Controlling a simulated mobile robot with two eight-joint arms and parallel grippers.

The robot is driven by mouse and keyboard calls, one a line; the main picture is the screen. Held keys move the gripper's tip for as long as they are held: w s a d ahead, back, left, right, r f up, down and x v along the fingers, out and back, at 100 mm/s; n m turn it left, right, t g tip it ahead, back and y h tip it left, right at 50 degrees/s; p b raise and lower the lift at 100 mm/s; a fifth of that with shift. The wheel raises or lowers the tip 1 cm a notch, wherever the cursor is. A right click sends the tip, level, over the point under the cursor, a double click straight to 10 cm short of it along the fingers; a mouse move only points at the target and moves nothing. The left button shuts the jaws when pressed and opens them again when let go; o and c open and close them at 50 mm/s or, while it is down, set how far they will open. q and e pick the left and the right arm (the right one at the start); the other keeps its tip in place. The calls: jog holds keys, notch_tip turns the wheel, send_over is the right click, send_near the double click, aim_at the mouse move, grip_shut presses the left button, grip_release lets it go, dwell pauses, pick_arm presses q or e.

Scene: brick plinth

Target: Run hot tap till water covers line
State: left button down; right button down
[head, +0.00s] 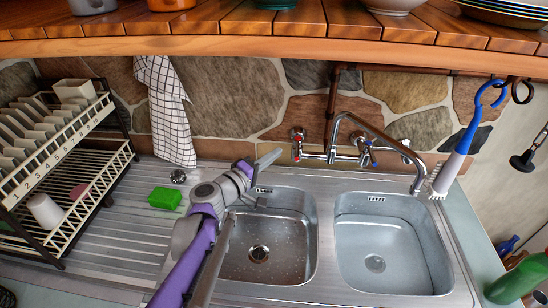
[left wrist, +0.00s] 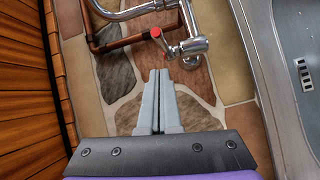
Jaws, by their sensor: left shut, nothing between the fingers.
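The hot tap (head: 297,137), marked red, is on the wall at the left end of the chrome mixer; it also shows in the left wrist view (left wrist: 157,33). The spout (head: 385,142) arches right, its end over the right basin (head: 345,228). No stream is visible from it. No water line can be made out in either basin. My left gripper (head: 277,154) is shut and empty, just left of the hot tap and apart from it in the head view. In the left wrist view, its closed fingers (left wrist: 158,73) point towards the tap. My right gripper is out of view.
The left basin (head: 310,235) lies beneath my left gripper. A green sponge (head: 164,197) sits on the drainboard beside the dish rack (head: 67,240). A checked towel (head: 168,115) hangs on the stone wall. A blue brush (head: 465,140) hangs right of the spout.

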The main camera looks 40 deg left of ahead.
pick_arm(q)
jog(key=s+d, duration=0.2)
jog(key=s, duration=0.8)
jog(key=shift+r, duration=0.3)
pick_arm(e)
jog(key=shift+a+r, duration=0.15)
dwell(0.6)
